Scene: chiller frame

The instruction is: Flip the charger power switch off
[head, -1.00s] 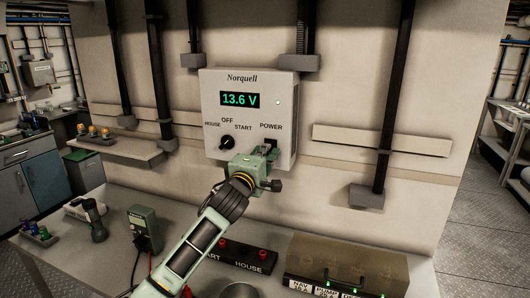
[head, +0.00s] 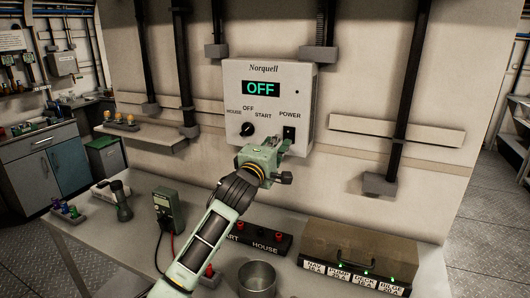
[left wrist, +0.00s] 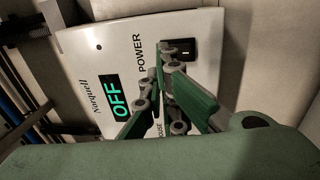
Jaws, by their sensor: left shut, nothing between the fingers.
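The white Norquell charger (head: 269,78) hangs on the wall, and its display reads OFF in green. Its small indicator at the display's right is dark. The black power switch (head: 289,133) is at the lower right under the POWER label; it also shows in the left wrist view (left wrist: 183,48). The black selector knob (head: 247,129) is at the lower left. My left gripper (head: 283,145) is shut and empty, just below the power switch. In the left wrist view its fingertips (left wrist: 165,62) are beside the switch; I cannot tell whether they touch. My right gripper is not in view.
A bench below holds a metal cup (head: 257,276), a breaker box (head: 358,255) with green lights, a terminal strip (head: 262,238), a green meter (head: 168,208) and a flashlight (head: 121,202). Dark conduits run down the wall on both sides of the charger.

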